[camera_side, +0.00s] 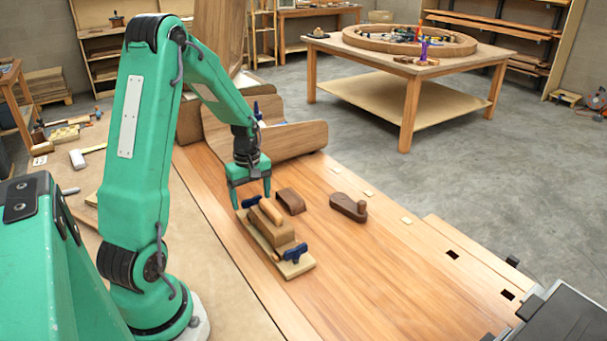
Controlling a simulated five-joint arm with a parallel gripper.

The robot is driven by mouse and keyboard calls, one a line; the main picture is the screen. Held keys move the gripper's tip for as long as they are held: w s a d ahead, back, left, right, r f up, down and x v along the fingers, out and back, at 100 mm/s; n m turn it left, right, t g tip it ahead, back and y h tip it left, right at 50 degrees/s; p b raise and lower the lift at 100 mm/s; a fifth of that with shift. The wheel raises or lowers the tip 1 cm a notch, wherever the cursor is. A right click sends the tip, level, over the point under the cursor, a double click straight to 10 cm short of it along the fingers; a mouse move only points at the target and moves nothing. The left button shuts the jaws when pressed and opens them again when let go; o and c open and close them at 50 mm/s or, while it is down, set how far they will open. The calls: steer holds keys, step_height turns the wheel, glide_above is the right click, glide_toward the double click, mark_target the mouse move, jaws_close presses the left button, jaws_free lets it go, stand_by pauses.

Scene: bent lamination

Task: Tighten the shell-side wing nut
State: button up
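A wooden press block (273,228) lies on a pale base board (297,268) on the bench. One blue wing nut (250,202) is at its far end and another blue wing nut (294,251) at its near end. I cannot tell for certain which is the shell-side one. A brown curved shell piece (290,201) lies on the bench just right of the block. My green gripper (252,203) points down at the far end with its fingers spread apart. The far wing nut appears between the fingertips; contact is too small to tell.
A dark wooden block with a knob (348,207) lies to the right on the bench (370,270). A large curved wooden form (285,140) stands behind my gripper. The bench's front right is mostly clear. Tools lie along the left side.

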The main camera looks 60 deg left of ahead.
steer(key=c, duration=0.9)
steer(key=shift+m, duration=0.3)
steer(key=m, duration=0.8)
steer(key=shift+m, duration=0.4)
steer(key=m, duration=0.4)
steer(key=shift+r+m, duration=0.1)
steer(key=shift+m, duration=2.1)
